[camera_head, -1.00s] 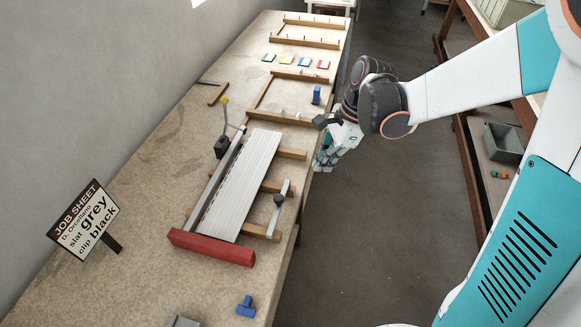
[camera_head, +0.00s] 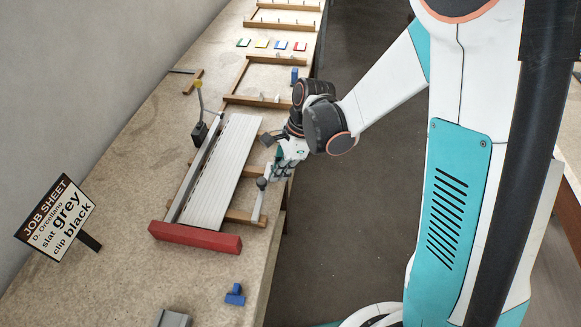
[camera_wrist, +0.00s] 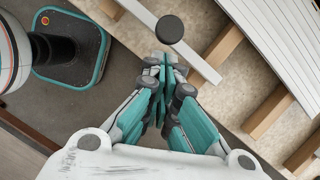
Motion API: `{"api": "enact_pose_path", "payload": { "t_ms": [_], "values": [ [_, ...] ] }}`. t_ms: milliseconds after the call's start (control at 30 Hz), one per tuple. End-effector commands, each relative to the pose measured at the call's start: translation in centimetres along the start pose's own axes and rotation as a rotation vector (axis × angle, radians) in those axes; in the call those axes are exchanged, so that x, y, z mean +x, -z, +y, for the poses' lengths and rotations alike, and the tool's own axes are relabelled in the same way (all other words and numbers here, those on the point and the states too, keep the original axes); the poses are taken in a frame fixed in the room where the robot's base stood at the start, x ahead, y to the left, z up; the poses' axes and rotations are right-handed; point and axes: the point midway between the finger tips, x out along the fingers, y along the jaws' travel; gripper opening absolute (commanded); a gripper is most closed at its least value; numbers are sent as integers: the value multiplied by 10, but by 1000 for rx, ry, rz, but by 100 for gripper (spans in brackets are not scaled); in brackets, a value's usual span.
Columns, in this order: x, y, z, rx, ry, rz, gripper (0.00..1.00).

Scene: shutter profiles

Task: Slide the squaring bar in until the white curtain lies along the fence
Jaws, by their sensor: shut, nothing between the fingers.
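The white slatted curtain (camera_head: 224,170) lies on wooden rails on the bench. The fence (camera_head: 189,184) is a long grey bar along its left side; I cannot tell whether they touch. The squaring bar (camera_head: 257,211), a short pale bar with a black knob (camera_head: 262,184), lies to the right of the curtain, apart from it. In the wrist view the bar (camera_wrist: 200,65), its knob (camera_wrist: 169,29) and the curtain (camera_wrist: 284,38) also show. My gripper (camera_head: 278,172) is shut and empty, just right of the knob. Its fingertips (camera_wrist: 165,68) point towards the knob, seemingly without touching it.
A red end block (camera_head: 195,236) closes the near end of the jig. A black clamp with a yellow-tipped lever (camera_head: 199,130) stands behind the fence. A blue part (camera_head: 235,294) lies nearer, and a job sheet sign (camera_head: 60,218) stands left. Open floor lies right of the bench.

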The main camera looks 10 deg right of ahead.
Motion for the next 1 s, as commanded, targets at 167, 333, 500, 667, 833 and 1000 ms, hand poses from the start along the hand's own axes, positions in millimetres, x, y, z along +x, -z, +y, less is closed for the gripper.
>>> {"api": "enact_pose_path", "payload": {
  "t_ms": [167, 333, 500, 667, 833, 1000],
  "values": [
    [2, -4, 0, 1, 1, 0, 0],
    [2, -4, 0, 1, 1, 0, 0],
    [4, -9, -3, 0, 0, 0, 0],
    [14, -38, -18, -6, -1, 0, 0],
    [25, -69, -36, -4, 0, 0, 0],
    [29, -83, -42, 0, 0, 0, 0]
  ]
}}
